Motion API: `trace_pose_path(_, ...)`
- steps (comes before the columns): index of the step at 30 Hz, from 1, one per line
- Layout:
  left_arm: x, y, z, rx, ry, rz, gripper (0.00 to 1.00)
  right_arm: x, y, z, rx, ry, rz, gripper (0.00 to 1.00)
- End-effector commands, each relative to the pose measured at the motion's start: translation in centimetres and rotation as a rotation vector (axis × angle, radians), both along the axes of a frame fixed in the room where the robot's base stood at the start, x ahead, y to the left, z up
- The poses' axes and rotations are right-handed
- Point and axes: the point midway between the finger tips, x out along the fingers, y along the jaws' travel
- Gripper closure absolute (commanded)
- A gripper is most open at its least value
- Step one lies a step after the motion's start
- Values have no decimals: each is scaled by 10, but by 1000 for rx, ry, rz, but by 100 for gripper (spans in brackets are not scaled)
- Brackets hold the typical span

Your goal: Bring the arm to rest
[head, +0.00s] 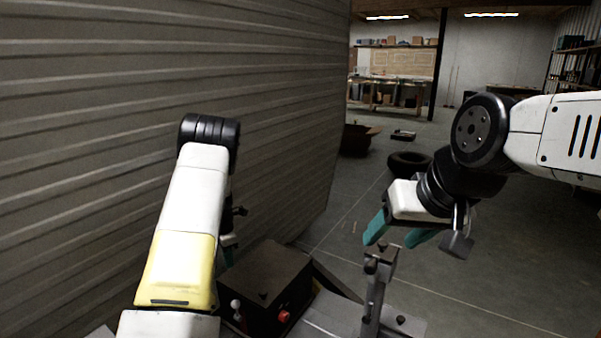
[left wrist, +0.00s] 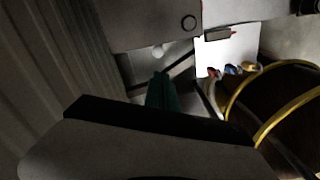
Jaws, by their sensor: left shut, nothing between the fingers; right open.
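My left arm (head: 185,220), white with a yellow section, comes up from the bottom of the head view and bends at a black joint close to the ribbed wall. My left gripper (head: 228,252) hangs behind this arm, so only a bit of its teal finger shows. In the left wrist view the teal fingers (left wrist: 163,92) are together with nothing between them. My right gripper (head: 398,234) is at the right of the head view, pointing down with its two teal fingers apart and empty.
A ribbed metal wall (head: 90,100) fills the left side, close beside my left arm. A tire (head: 409,161) lies on the open concrete floor beyond my right gripper. A workbench (head: 390,93) stands far back. The left wrist view shows yellow cables (left wrist: 240,88) near a white panel (left wrist: 232,50).

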Motion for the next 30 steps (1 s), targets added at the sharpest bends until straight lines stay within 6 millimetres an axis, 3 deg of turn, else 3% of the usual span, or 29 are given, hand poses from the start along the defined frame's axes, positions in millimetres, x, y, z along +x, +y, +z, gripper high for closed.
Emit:
trace_pose_path(1, -3, -6, 33, -20, -30, -70, 100, 0, 0, 0, 0, 0, 0, 40)
trace_pose_path(6, -28, -29, 122, -59, -117, -360, 100, 0, 0, 0, 0, 0, 0, 40)
trace_pose_path(11, -66, -51, 197, -63, -213, -650, 100, 0, 0, 0, 0, 0, 0, 40)
trace_pose_path(15, -109, -69, 253, -32, -300, -913, 100, 0, 0, 0, 0, 0, 0, 40)
trace_pose_path(21, -180, -92, 313, 71, -414, -1301, 100, 0, 0, 0, 0, 0, 0, 40)
trace_pose_path(24, -219, -101, 333, 149, -459, -1497, 100, 0, 0, 0, 0, 0, 0, 40)
trace_pose_path(30, -292, -115, 352, 346, -508, -1859, 100, 0, 0, 0, 0, 0, 0, 40)
